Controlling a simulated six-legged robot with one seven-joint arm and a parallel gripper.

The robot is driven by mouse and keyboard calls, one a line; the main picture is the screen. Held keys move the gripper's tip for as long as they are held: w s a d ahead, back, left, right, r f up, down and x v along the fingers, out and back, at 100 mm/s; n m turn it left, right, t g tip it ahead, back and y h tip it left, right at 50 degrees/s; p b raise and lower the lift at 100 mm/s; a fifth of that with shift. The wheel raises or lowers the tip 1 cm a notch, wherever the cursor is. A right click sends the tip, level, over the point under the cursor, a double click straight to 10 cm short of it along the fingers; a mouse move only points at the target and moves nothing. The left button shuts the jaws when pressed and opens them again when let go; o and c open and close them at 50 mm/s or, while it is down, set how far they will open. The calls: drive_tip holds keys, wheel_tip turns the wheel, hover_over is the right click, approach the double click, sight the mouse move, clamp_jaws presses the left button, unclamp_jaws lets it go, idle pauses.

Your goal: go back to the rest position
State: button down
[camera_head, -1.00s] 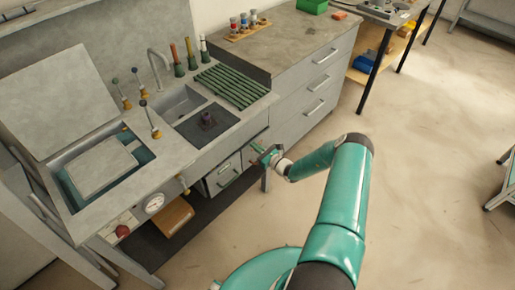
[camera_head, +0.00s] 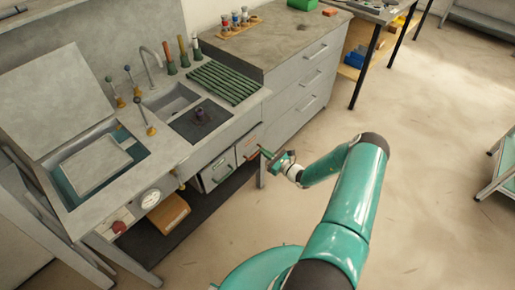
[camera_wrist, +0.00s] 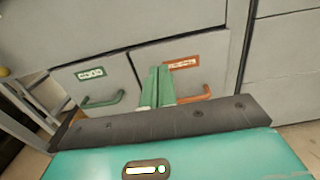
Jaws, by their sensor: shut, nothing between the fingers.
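My gripper (camera_head: 263,152) is at the end of my green arm, in front of the cabinet below the sink bench, in the head view. In the wrist view its two green fingers (camera_wrist: 157,88) are together with nothing between them. Behind the fingers is a drawer with a green label and green handle (camera_wrist: 103,101), and to its right a drawer with an orange label and orange handle (camera_wrist: 194,96). The fingers overlap the drawer fronts in the picture; I cannot tell the gap. Both drawers look closed.
The bench carries a sink (camera_head: 175,101), a green slatted rack (camera_head: 223,82) and an open-lidded basin (camera_head: 93,168). A cardboard-coloured box (camera_head: 168,213) sits on the low shelf. The floor (camera_head: 430,190) to the right is clear up to a metal stand (camera_head: 497,172).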

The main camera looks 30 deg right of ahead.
drive_tip(key=shift+v, duration=2.35)
drive_tip(key=s+a+r+n+g+y, duration=0.2)
drive_tip(key=a+r+n+g, duration=0.65)
drive_tip(key=r, duration=0.55)
drive_tip(key=s+a+r+n+g+y, duration=0.15)
drive_tip(key=a+r+n+g, duration=0.45)
drive_tip(key=a+r+n, duration=0.6)
drive_tip(key=s+a+r+n+t+h, duration=0.3)
drive_tip(key=s+r+n+h, duration=0.6)
drive_tip(key=s+r, duration=1.3)
drive_tip(key=shift+a+n+h, duration=0.35)
drive_tip(key=shift+a+n, duration=0.15)
drive_tip(key=shift+n, duration=0.75)
